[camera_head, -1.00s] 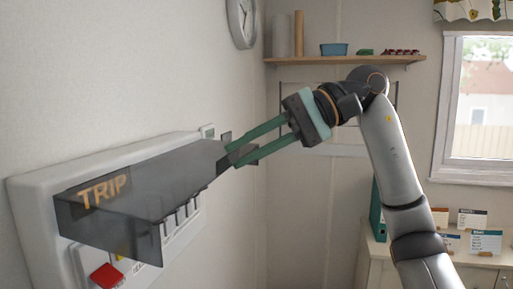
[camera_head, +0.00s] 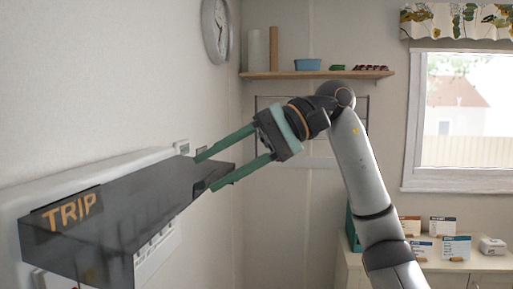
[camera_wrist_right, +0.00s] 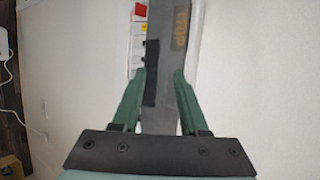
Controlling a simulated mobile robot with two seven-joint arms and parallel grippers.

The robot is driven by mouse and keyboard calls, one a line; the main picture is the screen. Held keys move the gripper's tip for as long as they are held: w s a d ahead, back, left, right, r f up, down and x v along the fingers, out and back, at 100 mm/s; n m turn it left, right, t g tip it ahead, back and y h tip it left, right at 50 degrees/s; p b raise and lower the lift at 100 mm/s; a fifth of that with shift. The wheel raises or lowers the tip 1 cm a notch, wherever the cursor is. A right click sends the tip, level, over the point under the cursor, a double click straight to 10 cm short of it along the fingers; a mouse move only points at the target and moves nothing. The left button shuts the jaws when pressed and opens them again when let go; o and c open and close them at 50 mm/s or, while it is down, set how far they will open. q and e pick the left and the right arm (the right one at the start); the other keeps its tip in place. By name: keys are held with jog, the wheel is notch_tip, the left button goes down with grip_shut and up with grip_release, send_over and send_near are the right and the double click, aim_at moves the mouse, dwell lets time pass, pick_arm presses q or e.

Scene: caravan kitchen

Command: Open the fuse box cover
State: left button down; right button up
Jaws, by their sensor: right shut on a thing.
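The smoky see-through fuse box cover (camera_head: 125,208), with an orange TRIP label at its left end, stands out from the white fuse box (camera_head: 85,175) on the wall at left. It is swung up and open. My right gripper (camera_head: 205,173) is shut on the cover's right end, one green finger on each side. In the right wrist view the cover (camera_wrist_right: 165,60) runs between the fingers (camera_wrist_right: 159,75), and a red switch (camera_wrist_right: 140,11) shows beside it. Much of the box's face is seen only dimly through the cover. My left gripper is not in view.
A clock (camera_head: 216,30) hangs on the wall above the box. A shelf (camera_head: 320,74) with small items is on the back wall. A cabinet with cards (camera_head: 456,247) stands below the window at right. The space before the back wall is mostly clear.

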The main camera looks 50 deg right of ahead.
jog(key=v, duration=1.2)
jog(key=shift+s+d, duration=0.15)
jog(key=shift+s, duration=0.1)
jog(key=shift+f, duration=0.1)
